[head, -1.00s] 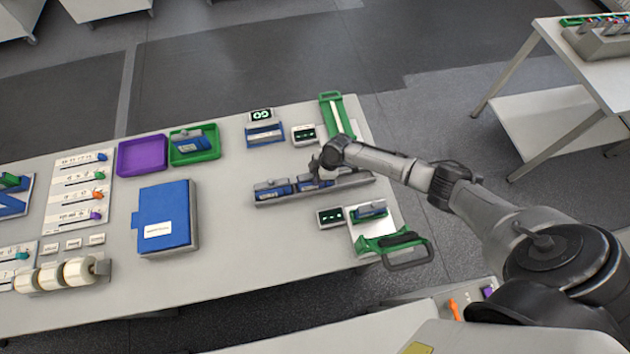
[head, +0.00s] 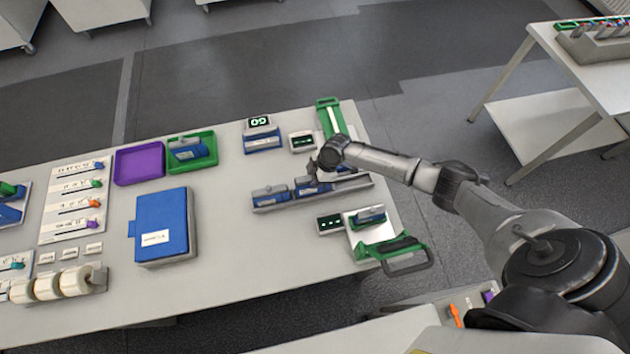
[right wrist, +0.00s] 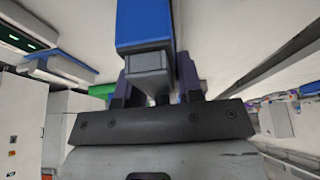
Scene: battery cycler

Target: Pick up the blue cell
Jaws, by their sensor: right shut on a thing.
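My right gripper (head: 318,168) is over the long grey rack (head: 348,183) near the right end of the table. It is shut on a blue cell (head: 308,188) with a grey end, and the gripper partly hides it. In the right wrist view the blue cell (right wrist: 145,25) stands between the two dark fingers (right wrist: 150,88), its grey end toward the palm. I cannot tell whether the cell touches the rack. A second blue cell (head: 270,198) sits in the rack's left end. My left gripper is out of view.
A green tray (head: 212,140) holding a blue piece and an empty purple tray (head: 140,165) stand at the back. A blue box (head: 163,226) lies left of the rack. A green-handled fixture (head: 395,250) is in front, and a green-edged strip (head: 328,118) behind.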

